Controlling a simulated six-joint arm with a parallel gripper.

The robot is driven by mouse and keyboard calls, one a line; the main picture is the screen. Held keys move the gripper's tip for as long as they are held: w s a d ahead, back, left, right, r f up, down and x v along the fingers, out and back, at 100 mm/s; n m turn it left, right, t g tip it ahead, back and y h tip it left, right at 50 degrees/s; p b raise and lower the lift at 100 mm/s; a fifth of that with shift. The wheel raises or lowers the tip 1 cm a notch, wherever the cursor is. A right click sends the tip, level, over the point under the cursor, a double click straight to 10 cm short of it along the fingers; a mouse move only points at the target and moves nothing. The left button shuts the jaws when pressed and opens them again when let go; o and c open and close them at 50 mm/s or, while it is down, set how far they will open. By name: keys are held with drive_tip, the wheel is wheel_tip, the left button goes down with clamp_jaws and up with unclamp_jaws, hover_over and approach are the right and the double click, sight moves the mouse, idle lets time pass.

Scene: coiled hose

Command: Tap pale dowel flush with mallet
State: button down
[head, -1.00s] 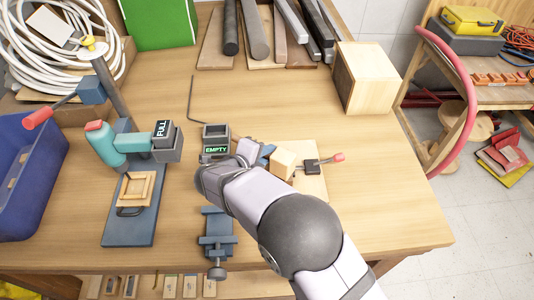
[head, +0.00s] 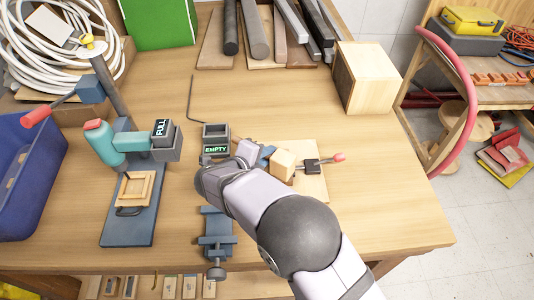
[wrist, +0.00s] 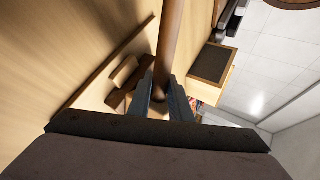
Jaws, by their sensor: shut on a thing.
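In the wrist view my gripper (wrist: 168,84) is shut on a round brown wooden rod (wrist: 171,35), which looks like the mallet's handle. The rod runs up out of the picture, and no mallet head can be made out. In the head view my own arm hides most of the gripper, but its blue part (head: 265,154) shows beside a pale wooden block (head: 283,164). This block is on a light board (head: 313,182) with a dark, red-tipped clamp (head: 312,166). I cannot make out the pale dowel in either view.
Left of my arm are the EMPTY bin (head: 216,135), a blue vise (head: 216,232) and a press on a blue base (head: 130,228). A wooden box (head: 372,78) stands at the back right. The table's right front is clear.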

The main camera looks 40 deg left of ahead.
drive_tip(key=shift+r+p, duration=1.15)
drive_tip(key=shift+r, duration=0.15)
drive_tip(key=shift+r, duration=0.1)
drive_tip(key=shift+r+p, duration=1.6)
drive_tip(key=shift+r, duration=0.35)
